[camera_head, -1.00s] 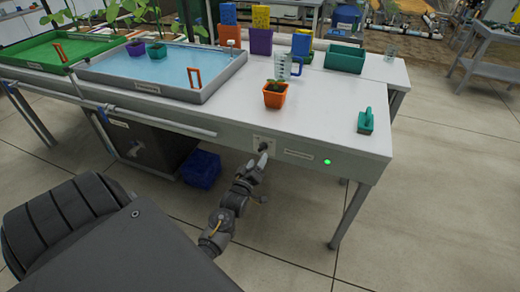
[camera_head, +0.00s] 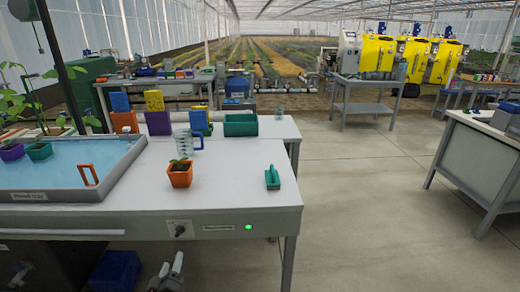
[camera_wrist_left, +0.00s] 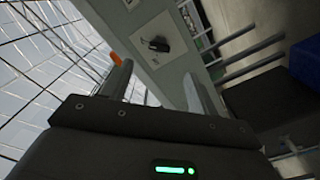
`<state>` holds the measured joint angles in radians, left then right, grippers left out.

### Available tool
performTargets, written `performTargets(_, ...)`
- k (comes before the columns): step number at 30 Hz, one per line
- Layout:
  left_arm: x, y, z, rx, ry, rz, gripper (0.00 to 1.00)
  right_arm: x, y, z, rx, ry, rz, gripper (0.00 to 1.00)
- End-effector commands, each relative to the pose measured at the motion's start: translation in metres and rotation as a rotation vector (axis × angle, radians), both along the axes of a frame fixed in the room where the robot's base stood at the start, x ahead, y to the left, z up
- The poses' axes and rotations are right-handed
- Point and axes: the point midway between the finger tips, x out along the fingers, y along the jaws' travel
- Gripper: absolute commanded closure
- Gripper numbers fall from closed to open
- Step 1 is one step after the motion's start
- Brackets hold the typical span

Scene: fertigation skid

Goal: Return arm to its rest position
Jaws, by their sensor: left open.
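My left gripper (camera_head: 172,268) shows at the bottom edge of the head view, in front of the bench and just below the black knob (camera_head: 180,230) on its front panel. In the left wrist view its two fingers (camera_wrist_left: 158,88) stand apart with nothing between them. The knob also shows there (camera_wrist_left: 158,45) on its light plate, beyond the fingertips and apart from them. Most of my left arm is out of the head view. My right gripper is in neither view.
The white bench (camera_head: 232,170) carries a blue tray (camera_head: 70,165), an orange pot with a seedling (camera_head: 180,176), a measuring jug (camera_head: 186,142), a green box (camera_head: 241,125) and a green-handled block (camera_head: 272,178). A green light (camera_head: 248,227) glows on the front. Open floor (camera_head: 370,220) lies right.

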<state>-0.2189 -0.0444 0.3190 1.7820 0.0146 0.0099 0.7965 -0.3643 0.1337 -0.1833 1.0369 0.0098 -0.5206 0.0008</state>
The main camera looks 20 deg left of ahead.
Motion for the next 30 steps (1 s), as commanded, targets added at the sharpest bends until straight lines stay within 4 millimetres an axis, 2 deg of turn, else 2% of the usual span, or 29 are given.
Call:
performTargets(4,0.000,0.000,-0.003,0.072,0.041,0.000,0.40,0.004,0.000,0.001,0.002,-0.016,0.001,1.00)
performTargets(5,-0.001,0.000,-0.014,0.101,0.080,-0.002,0.40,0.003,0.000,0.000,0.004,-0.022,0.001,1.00)
performTargets(8,-0.005,-0.015,-0.072,0.175,0.247,-0.047,0.40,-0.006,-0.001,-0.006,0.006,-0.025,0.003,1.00)
performTargets(10,-0.014,-0.033,-0.120,0.227,0.387,-0.110,0.40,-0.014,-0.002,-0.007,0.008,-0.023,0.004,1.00)
performTargets(12,-0.033,-0.054,-0.170,0.280,0.532,-0.190,0.40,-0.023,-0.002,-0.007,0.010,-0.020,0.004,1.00)
performTargets(14,-0.054,-0.072,-0.209,0.324,0.651,-0.266,0.40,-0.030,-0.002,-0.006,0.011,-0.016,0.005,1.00)
performTargets(15,-0.072,-0.084,-0.234,0.352,0.728,-0.320,0.40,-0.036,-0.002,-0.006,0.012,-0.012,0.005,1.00)
performTargets(17,-0.102,-0.099,-0.269,0.394,0.839,-0.404,0.40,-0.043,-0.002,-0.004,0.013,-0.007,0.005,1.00)
performTargets(18,-0.126,-0.109,-0.290,0.420,0.912,-0.462,0.40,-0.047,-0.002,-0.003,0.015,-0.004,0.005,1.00)
performTargets(20,-0.164,-0.121,-0.318,0.457,1.016,-0.551,0.40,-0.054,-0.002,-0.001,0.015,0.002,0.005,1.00)
performTargets(21,-0.192,-0.128,-0.334,0.480,1.083,-0.609,0.40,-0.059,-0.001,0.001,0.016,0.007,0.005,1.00)
performTargets(25,-0.282,-0.138,-0.369,0.541,1.274,-0.782,0.40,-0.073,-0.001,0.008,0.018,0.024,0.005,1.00)
performTargets(27,-0.325,-0.138,-0.378,0.559,1.356,-0.853,0.40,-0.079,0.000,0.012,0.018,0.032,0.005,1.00)
performTargets(30,-0.374,-0.135,-0.383,0.569,1.442,-0.921,0.40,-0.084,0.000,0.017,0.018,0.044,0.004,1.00)
